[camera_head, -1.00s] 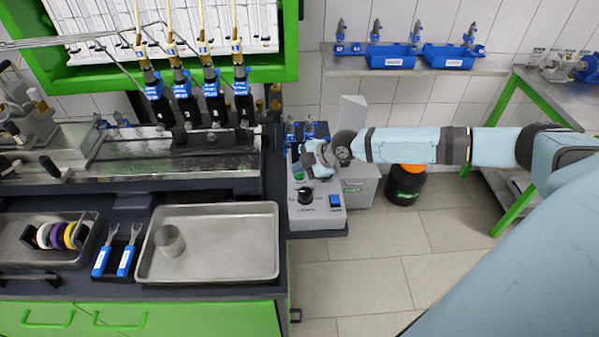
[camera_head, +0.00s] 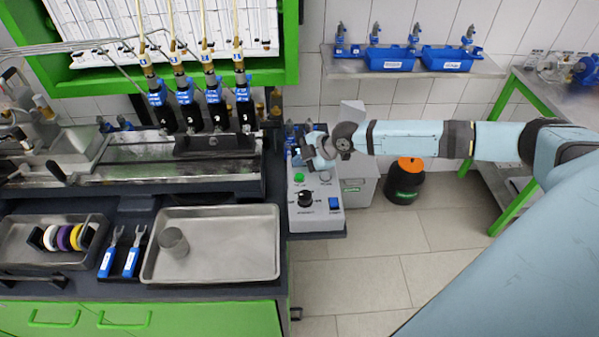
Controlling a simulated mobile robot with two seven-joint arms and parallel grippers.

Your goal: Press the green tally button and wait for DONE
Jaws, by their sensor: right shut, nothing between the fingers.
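The green tally button (camera_head: 299,177) sits on the top face of a light grey control box (camera_head: 322,222) at the right end of the bench. The box also has a black knob (camera_head: 305,198) and a blue button (camera_head: 334,203). My right gripper (camera_head: 312,160) is shut and empty. It is over the back part of the box, just behind and to the right of the green button, which shows clear of the fingers. My gripper hides part of the box's back. No DONE message is legible. My left gripper is not in view.
A metal tray (camera_head: 240,262) with a metal cup (camera_head: 173,243) stands left of the box. Two blue-handled tools (camera_head: 121,262) lie beside it. A grey case (camera_head: 357,190) and a black-orange container (camera_head: 405,181) stand right of the box. Open floor lies in front.

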